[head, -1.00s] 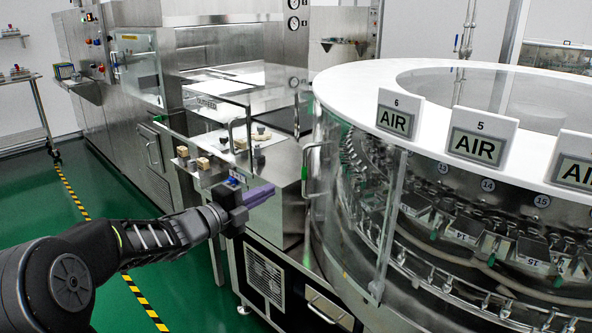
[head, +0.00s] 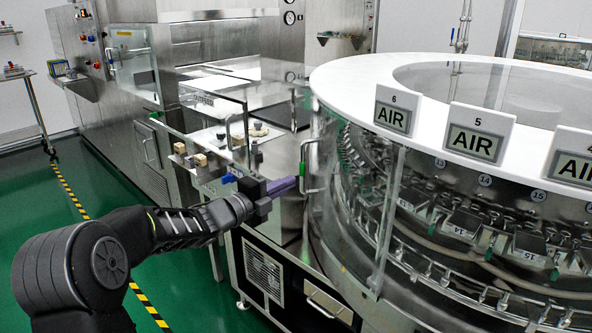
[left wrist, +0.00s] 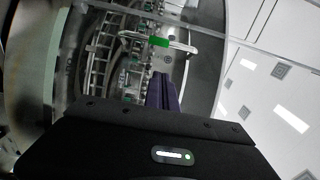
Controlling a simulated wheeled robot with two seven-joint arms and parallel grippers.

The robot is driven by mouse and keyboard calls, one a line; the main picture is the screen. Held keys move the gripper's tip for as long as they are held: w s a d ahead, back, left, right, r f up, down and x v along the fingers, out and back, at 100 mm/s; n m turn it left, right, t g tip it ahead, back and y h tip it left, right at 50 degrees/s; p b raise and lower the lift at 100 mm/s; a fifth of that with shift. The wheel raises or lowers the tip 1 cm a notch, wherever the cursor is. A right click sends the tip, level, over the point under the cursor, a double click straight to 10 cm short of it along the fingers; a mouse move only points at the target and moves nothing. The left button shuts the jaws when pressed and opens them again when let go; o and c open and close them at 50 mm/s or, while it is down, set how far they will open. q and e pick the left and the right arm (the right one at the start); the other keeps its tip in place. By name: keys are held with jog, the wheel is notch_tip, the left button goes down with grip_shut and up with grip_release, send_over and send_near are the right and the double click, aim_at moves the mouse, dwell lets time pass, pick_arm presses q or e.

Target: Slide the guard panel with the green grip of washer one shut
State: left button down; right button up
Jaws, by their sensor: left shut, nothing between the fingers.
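The guard panel (head: 350,215) of the round washer is clear and curved, with a free right edge below the sign numbered 6. Its bar handle with a green grip (head: 303,168) is at the panel's left part. In the left wrist view the green grip (left wrist: 159,41) shows just beyond my fingertips. My left gripper (head: 292,185) has purple fingers, shut and empty, at the left side of the handle. In the head view the tips look very close to the handle; I cannot tell whether they touch. My right gripper is not in view.
The white round top (head: 345,85) carries AIR signs (head: 474,133). Right of the panel's edge the machine's nozzles show. A clear box cover with a bar handle (head: 236,130) stands left of the washer, above a steel bench. Green floor (head: 185,285) is free at the lower left.

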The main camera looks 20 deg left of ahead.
pick_arm(q)
jog(key=w+p, duration=0.1)
jog(key=w, duration=0.6)
jog(key=shift+w+p, duration=0.2)
jog(key=shift+p, duration=0.1)
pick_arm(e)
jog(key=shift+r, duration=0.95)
pick_arm(q)
jog(key=shift+a, duration=0.1)
